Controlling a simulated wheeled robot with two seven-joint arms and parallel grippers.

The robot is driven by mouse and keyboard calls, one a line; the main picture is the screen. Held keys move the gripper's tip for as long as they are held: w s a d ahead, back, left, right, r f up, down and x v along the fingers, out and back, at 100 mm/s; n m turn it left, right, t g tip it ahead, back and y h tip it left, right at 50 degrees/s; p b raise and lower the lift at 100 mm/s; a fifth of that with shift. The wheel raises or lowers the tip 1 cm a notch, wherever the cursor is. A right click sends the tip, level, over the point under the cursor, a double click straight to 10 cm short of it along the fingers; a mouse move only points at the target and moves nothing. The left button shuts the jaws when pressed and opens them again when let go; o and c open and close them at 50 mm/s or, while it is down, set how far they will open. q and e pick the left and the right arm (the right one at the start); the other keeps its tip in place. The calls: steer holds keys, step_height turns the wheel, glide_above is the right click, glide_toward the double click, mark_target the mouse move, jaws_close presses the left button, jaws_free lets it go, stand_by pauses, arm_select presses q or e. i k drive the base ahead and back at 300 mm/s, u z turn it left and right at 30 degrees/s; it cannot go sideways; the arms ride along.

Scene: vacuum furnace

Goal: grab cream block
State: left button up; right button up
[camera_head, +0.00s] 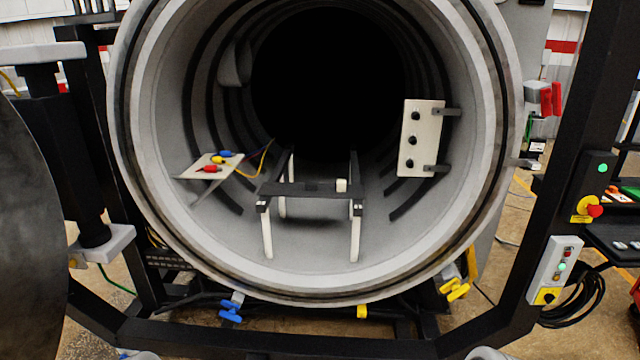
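A small cream block (341,185) sits on the dark crossbar of a rack (310,190) inside the open round furnace chamber, right of the bar's middle. It looks upright, and nothing touches it from above. Neither of my grippers can be made out in the head view. Only small pale rounded shapes show at the bottom edge, left and right of centre, well below the chamber and far from the block.
The chamber rim (490,200) surrounds the rack. Inside, a plate with coloured connectors (210,166) and wires is at left, and a cream panel with black knobs (420,140) is at right. A black frame post (560,180) stands outside right. The space above the rack is clear.

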mark_target(341, 183)
steer(key=u, duration=0.65)
steer(key=i, duration=1.05)
steer(key=u, duration=0.25)
